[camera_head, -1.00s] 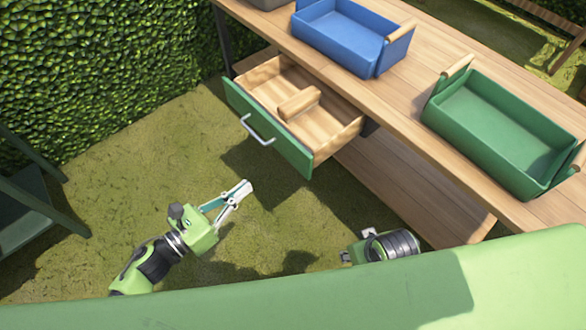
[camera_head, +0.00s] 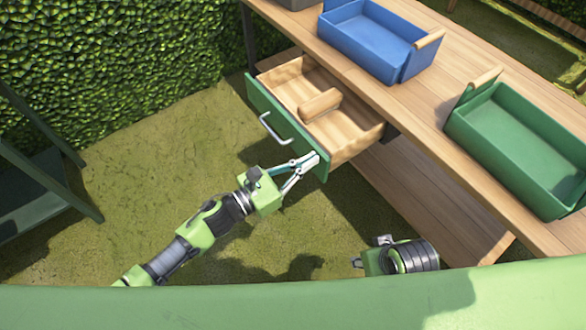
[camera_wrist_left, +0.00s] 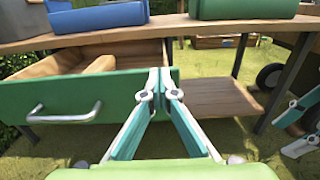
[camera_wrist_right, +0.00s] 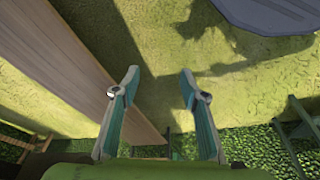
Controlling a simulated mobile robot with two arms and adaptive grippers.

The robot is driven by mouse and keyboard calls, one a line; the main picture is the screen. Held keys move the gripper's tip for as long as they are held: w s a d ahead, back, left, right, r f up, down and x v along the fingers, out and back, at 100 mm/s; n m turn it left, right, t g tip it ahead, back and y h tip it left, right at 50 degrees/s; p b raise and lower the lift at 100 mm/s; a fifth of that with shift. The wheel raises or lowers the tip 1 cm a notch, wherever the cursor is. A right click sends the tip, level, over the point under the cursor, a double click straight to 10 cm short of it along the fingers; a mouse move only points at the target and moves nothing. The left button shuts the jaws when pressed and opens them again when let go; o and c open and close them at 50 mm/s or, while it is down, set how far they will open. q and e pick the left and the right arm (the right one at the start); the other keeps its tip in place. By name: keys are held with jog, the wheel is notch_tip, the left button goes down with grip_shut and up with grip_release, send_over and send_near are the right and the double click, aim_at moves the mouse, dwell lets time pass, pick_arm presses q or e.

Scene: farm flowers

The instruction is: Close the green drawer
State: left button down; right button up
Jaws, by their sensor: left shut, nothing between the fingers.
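The green drawer (camera_head: 272,113) stands pulled out from under the wooden table, its green front and grey handle (camera_head: 277,130) facing me. A wooden block (camera_head: 320,105) lies inside it. My left gripper (camera_head: 312,161) is shut and empty, with its fingertips at the right end of the drawer front. In the left wrist view, the fingertips (camera_wrist_left: 160,78) overlap the right part of the green front (camera_wrist_left: 125,92); I cannot tell if they touch it. My right gripper is open and empty in the right wrist view (camera_wrist_right: 157,80); in the head view only its wrist shows.
The wooden table (camera_head: 440,90) holds a blue crate (camera_head: 365,45) and a green crate (camera_head: 520,150). A lower wooden shelf (camera_head: 430,200) lies below. A hedge (camera_head: 120,50) stands behind, and a dark green stand (camera_head: 40,190) is at the left. Grass between is clear.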

pick_arm(q)
jog(key=shift+w+d, duration=0.2)
jog(key=shift+d, duration=0.15)
